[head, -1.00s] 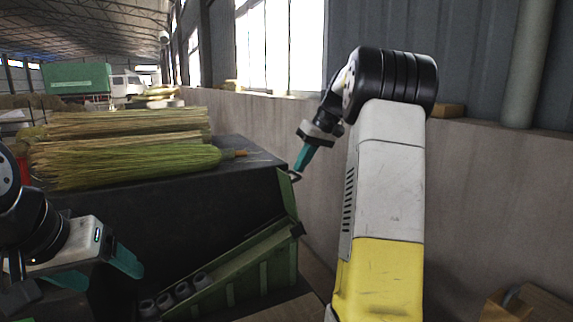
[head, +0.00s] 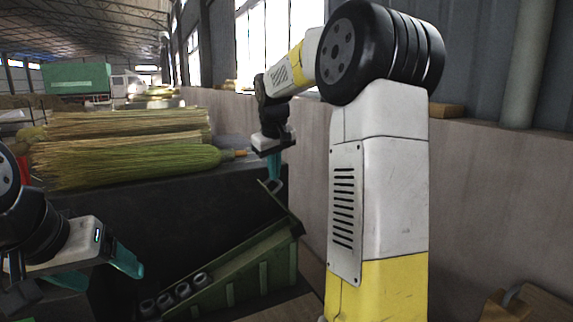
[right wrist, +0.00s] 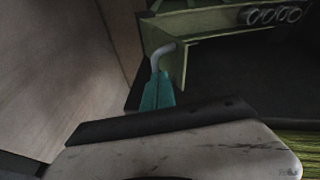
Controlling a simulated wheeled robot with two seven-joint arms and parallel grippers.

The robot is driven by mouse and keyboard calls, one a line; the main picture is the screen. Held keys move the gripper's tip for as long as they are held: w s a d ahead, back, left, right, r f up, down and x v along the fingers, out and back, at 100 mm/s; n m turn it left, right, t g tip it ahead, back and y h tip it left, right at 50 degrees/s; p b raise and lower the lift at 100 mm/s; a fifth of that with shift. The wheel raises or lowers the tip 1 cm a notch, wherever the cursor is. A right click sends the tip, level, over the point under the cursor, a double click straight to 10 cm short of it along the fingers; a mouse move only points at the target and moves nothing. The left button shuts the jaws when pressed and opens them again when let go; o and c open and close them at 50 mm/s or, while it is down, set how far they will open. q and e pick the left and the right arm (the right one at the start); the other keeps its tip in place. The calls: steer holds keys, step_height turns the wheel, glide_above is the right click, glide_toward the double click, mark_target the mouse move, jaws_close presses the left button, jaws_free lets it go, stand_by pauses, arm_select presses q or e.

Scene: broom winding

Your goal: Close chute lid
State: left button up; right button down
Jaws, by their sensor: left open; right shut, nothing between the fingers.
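The green chute (head: 245,272) slopes up to the right at the front of the dark block, with several grey cylinders (head: 180,291) at its lower left end. Its green lid (head: 282,208) is hinged at the upper right end and leans left, partly open. My right gripper (head: 274,181) is shut and empty, pointing down at the lid's upper edge. In the right wrist view its teal fingertips (right wrist: 158,88) meet a pale bent handle (right wrist: 162,54) beside the green lid; contact is unclear. My left gripper (head: 100,272) is open and empty, left of the chute.
Straw broom bundles (head: 130,160) lie on top of the dark block (head: 240,170), left of my right gripper. A beige wall (head: 480,210) runs along the right. A brown wooden object (head: 525,302) is at the lower right.

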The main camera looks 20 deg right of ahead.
steer(key=a+f+n+t+h, duration=0.1)
steer(key=a+f+h, duration=0.4)
steer(key=f, duration=0.3)
steer(key=s+a+f+n+t+h, duration=0.1)
steer(key=a+f+h, duration=0.5)
steer(key=f, duration=0.2)
steer(key=shift+s+t, duration=0.3)
steer(key=shift+r, duration=0.15)
